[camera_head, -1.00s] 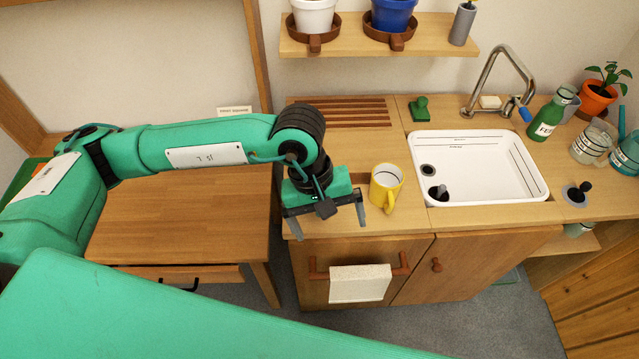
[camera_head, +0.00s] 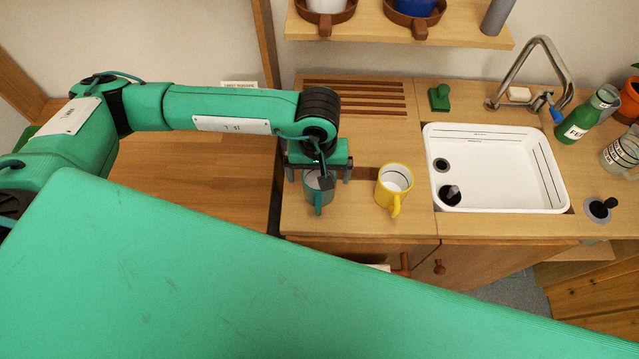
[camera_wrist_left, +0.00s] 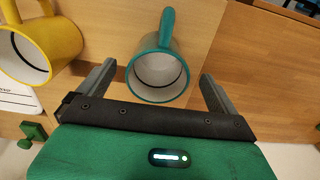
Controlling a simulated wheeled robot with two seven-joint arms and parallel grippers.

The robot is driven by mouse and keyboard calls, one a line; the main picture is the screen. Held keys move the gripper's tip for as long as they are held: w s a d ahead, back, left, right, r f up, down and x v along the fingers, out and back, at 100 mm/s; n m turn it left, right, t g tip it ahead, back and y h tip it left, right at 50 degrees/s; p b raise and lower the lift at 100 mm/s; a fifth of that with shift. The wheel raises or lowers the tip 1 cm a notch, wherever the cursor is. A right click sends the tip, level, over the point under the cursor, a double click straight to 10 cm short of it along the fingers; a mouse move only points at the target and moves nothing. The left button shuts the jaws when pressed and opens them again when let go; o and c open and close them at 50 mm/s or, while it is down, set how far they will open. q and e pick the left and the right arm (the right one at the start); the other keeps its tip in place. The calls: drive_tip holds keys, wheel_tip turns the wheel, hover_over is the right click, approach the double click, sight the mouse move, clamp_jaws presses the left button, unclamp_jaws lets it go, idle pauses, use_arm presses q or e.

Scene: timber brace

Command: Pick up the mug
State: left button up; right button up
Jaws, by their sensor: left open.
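A teal mug (camera_head: 319,196) stands on the left part of the wooden counter, its handle toward the front. My left gripper (camera_head: 319,174) is over it, open, with one finger on each side; its upper part hides some of the mug. In the left wrist view the teal mug (camera_wrist_left: 158,72) shows between the two open fingers, its rim facing the camera, with a visible gap on each side. A yellow mug (camera_head: 382,187) stands to the right on the counter; it also shows at the left of the wrist view (camera_wrist_left: 52,38). My right gripper is out of view.
A white sink (camera_head: 500,170) lies right of the yellow mug, with a curved tap (camera_head: 540,45) behind it. A green bottle (camera_head: 580,118) stands at the sink's back right. A shelf with pots (camera_head: 450,25) hangs above the counter. Slats (camera_head: 352,97) lie behind the mugs.

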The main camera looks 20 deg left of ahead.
use_arm(q)
drive_tip(key=shift+f, duration=0.35)
drive_tip(key=shift+f+p, duration=0.55)
drive_tip(key=shift+f, duration=0.05)
wheel_tip(320, 180, down, 4)
drive_tip(key=shift+d+r+p, duration=0.1)
drive_tip(key=shift+r+p, duration=0.1)
drive_tip(key=shift+p, duration=0.4)
drive_tip(key=shift+w+f, duration=0.1)
drive_tip(key=shift+f, duration=0.1)
drive_tip(key=c, duration=1.2)
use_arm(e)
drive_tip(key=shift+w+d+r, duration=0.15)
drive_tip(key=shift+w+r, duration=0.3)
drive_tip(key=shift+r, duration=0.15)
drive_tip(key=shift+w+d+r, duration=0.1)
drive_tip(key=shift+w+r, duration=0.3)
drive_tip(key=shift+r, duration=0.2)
